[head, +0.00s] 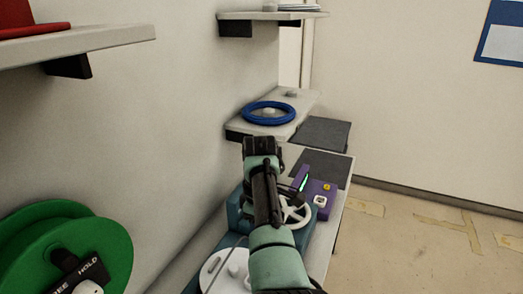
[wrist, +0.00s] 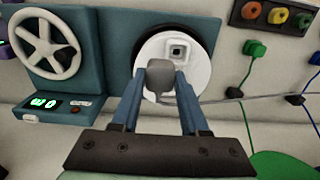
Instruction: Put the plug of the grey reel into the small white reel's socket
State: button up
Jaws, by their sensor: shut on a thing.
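In the wrist view, my gripper (wrist: 161,88) is shut on a grey plug (wrist: 160,73). A grey cable (wrist: 235,98) runs from near the plug to the right. The small white reel (wrist: 204,66) is a white disc on a blue-green panel, behind the plug in the picture. Its square socket (wrist: 178,50) is uncovered, just above and right of the plug. The plug looks apart from the socket; the depth gap is unclear. In the head view, a white disc (head: 213,272) shows beside my arm, partly hidden. My fingers and the plug are not visible there.
In the wrist view, a white handwheel (wrist: 47,45) and a lit green display (wrist: 45,102) are at left. A green reel (head: 105,240) stands at left in the head view.

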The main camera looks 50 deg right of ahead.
jog(key=shift+s+a+f+p, duration=0.1)
jog(key=shift+s+a+p, duration=0.15)
jog(key=shift+a+p, duration=0.8)
jog(key=shift+s+a+f+p, duration=0.1)
jog(key=shift+s+a+p, duration=0.15)
jog(key=shift+a+p, duration=0.75)
jog(key=shift+d+p, duration=0.3)
jog(key=shift+d, duration=0.15)
jog(key=shift+f+b, duration=1.45)
jog(key=shift+f, duration=1)
jog(key=shift+f+b, duration=0.65)
jog(key=shift+f, duration=0.65)
jog(key=o, duration=1.5)
jog(key=shift+o, duration=0.2)
jog(key=shift+r, duration=0.15)
